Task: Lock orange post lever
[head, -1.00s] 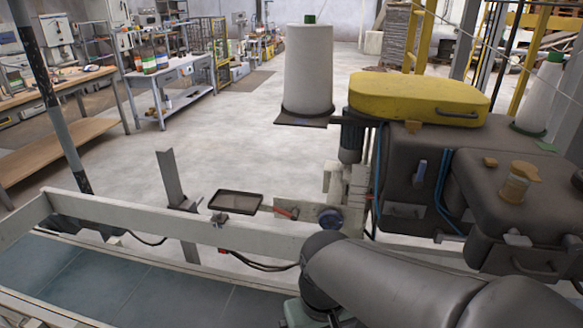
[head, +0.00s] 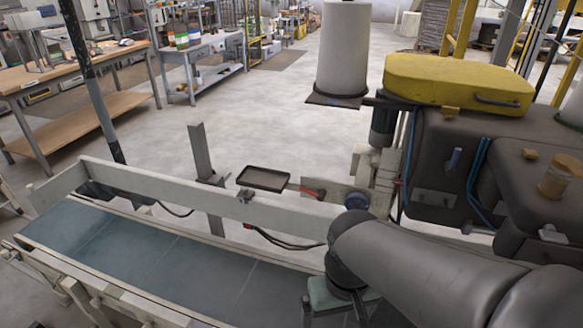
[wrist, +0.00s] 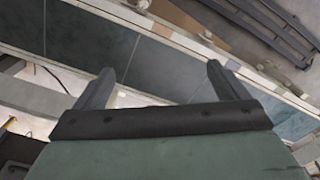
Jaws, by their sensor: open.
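An upright grey post (head: 203,165) stands behind the rail, further left. My gripper (head: 334,313) is in front of the rail, low in the head view, apart from the lever and partly cut off by the frame edge. In the wrist view my gripper (wrist: 157,80) has its two fingers wide apart, with nothing between them, above the conveyor belt. The lever is not recognisable there.
The green-grey conveyor belt (head: 150,250) runs along the front, with a pale side rail (head: 160,190). A small dark tray (head: 263,179) sits behind the rail. A dark machine with a yellow lid (head: 455,85) and a white spool (head: 343,50) stand at right. Open floor lies beyond.

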